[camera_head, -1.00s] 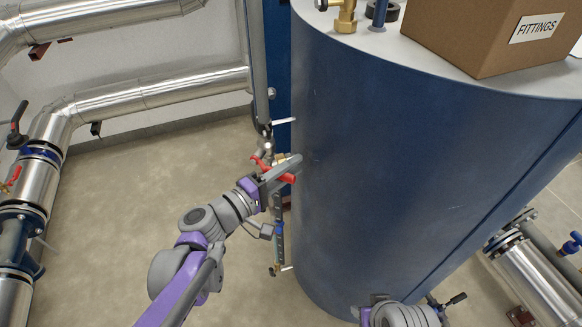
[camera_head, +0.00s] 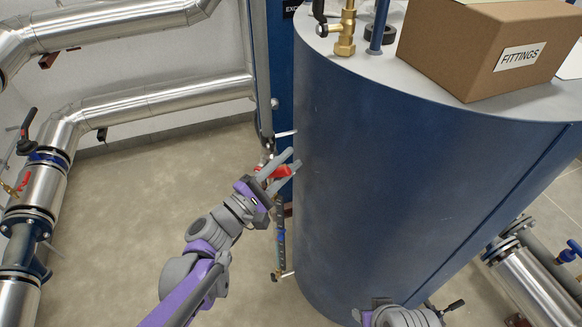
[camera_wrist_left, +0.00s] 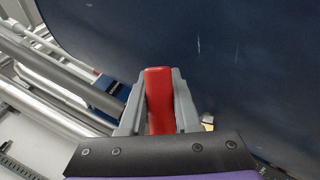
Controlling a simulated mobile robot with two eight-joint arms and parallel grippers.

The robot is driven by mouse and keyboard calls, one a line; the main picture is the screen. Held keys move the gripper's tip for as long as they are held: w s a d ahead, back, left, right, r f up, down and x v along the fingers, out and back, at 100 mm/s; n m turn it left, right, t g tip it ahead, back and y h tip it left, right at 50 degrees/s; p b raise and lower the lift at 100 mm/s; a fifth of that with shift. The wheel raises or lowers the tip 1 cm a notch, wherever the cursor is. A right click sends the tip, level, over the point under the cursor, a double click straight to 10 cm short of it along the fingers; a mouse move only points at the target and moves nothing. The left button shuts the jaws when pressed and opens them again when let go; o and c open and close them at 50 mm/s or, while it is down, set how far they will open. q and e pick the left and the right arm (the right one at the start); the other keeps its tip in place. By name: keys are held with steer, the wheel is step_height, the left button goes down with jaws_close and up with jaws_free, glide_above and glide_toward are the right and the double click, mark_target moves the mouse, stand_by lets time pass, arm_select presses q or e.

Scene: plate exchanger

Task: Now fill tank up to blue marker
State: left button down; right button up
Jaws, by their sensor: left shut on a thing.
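The blue tank (camera_head: 400,170) stands upright in the middle and right of the head view. My left gripper (camera_head: 281,170) is beside the tank's left side. It is shut on a red valve handle (camera_head: 272,172). In the left wrist view the red handle (camera_wrist_left: 159,100) lies between the two grey fingers, with the dark blue tank wall behind. A thin level gauge (camera_head: 281,235) runs down the tank's left edge below the gripper. I cannot make out a blue marker on it clearly. My right arm shows at the bottom edge; its gripper is out of view.
A cardboard box marked FITTINGS (camera_head: 490,50) and a brass valve (camera_head: 346,35) are on the tank top. Silver pipes (camera_head: 150,110) run along the left wall. Another insulated pipe (camera_head: 535,280) is at the lower right. The floor (camera_head: 120,200) left of the tank is open.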

arm_select(q)
steer(key=shift+w+a+r+n+t+y+p, duration=0.3)
steer(key=shift+a+r+n+t, duration=0.3)
steer(key=shift+n, duration=0.85)
steer(key=shift+w+a+r+n+t+y+p, duration=0.25)
steer(key=shift+a+r+n+t, duration=0.35)
steer(key=shift+n, duration=0.8)
steer(key=shift+w+a+r+n+t+y+p, duration=0.25)
steer(key=shift+a+r+n+t, duration=0.35)
steer(key=shift+n, duration=0.85)
steer(key=shift+d+f, duration=0.1)
steer(key=shift+f, duration=0.1)
steer(key=c, duration=0.6)
jaws_free()
